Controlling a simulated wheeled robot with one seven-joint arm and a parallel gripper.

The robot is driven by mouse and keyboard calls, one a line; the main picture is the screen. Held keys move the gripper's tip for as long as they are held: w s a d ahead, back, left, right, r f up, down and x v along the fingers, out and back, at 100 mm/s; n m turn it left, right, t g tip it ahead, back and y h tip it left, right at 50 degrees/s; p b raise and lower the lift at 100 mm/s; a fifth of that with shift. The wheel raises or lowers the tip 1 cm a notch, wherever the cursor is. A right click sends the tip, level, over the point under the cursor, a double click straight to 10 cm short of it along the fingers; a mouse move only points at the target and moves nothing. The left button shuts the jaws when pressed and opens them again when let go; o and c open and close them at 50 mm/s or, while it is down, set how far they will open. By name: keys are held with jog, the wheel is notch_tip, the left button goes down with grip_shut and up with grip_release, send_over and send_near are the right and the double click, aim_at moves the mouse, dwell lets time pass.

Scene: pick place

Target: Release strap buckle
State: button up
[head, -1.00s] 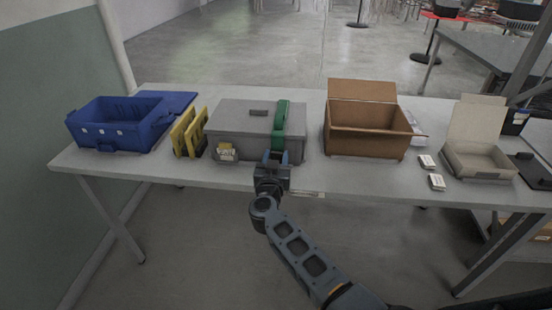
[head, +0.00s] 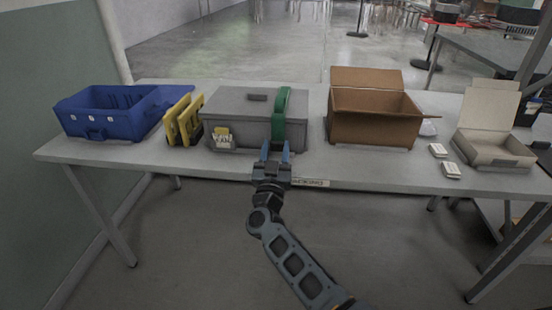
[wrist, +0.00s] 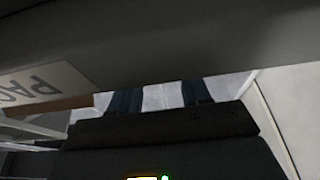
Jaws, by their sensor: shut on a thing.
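The grey lidded box (head: 235,132) stands on the table with a green strap (head: 281,112) running over its lid and down its front, right of centre. My gripper (head: 276,149) is at the strap's lower end, at the front of the box near the table's edge. Its blue fingers stand either side of the strap end and are shut on it with a gap between them. The buckle itself is too small to make out. In the wrist view both fingers (wrist: 155,98) show apart, with a pale surface behind them; the strap cannot be made out there.
Yellow panels (head: 183,121) and a blue crate (head: 108,131) stand left of the box. An open cardboard box (head: 370,130), small white packets (head: 438,150) and an open pale carton (head: 494,150) stand to the right. The table (head: 120,154) has a narrow bare front strip.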

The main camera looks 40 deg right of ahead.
dwell(0.3)
jog(key=o, duration=1.1)
jog(key=shift+c, duration=0.2)
jog(key=shift+s+a+f, duration=0.1)
jog(key=v, duration=0.7)
jog(key=shift+s+a+f, duration=0.2)
jog(key=shift+f, duration=0.05)
